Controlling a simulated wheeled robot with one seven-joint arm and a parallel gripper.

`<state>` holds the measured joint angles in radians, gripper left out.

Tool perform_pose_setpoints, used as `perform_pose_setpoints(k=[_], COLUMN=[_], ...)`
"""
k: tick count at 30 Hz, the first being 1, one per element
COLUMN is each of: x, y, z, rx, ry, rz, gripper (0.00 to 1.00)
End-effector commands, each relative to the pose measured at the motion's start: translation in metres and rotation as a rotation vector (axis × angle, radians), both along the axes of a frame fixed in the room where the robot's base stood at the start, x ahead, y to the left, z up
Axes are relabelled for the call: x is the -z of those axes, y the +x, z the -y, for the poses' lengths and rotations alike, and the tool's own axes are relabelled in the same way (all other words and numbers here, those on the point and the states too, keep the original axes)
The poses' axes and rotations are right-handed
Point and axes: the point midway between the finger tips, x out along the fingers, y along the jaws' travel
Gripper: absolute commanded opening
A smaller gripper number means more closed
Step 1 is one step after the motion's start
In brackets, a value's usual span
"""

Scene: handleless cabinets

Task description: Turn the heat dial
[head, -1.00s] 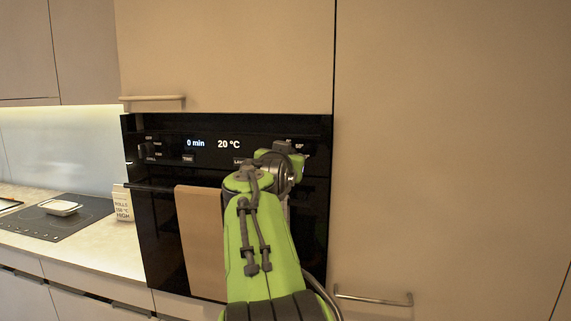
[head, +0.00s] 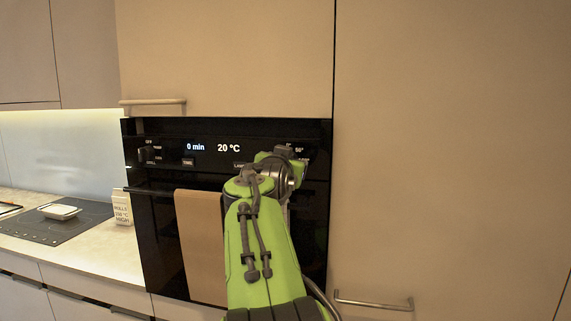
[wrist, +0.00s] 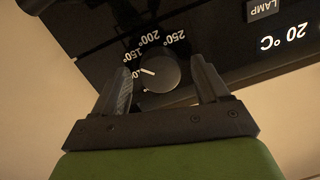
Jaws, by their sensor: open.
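The heat dial (wrist: 157,74) is a round dark knob with a white pointer mark, ringed by temperature numbers such as 150°, 200° and 250° in the wrist view. My gripper (wrist: 162,80) is open, with one finger on each side of the dial in that view. I cannot tell whether either finger touches it. In the head view my gripper (head: 288,151) is at the right end of the black oven panel (head: 265,130), and my arm hides the dial. The display (head: 213,147) reads 0 min and 20 °C.
A second knob (head: 146,154) is at the panel's left end. A lamp button (wrist: 262,9) is close by. A tan towel (head: 201,240) hangs on the oven front. A tall plain cabinet (head: 450,150) stands at right; a counter with a hob (head: 60,222) is at left.

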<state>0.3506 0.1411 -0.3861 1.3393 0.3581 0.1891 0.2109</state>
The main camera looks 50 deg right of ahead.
Motion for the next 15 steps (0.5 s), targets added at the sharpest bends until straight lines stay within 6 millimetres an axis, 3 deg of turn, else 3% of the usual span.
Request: perform_pose_setpoints(k=[7, 15], x=[-0.002, -0.006], y=[-0.005, -0.039], z=[-0.012, -0.077], rx=[-0.004, -0.009], ry=[-0.002, 0.000], rz=[0.006, 0.006], gripper=[0.74, 0.74])
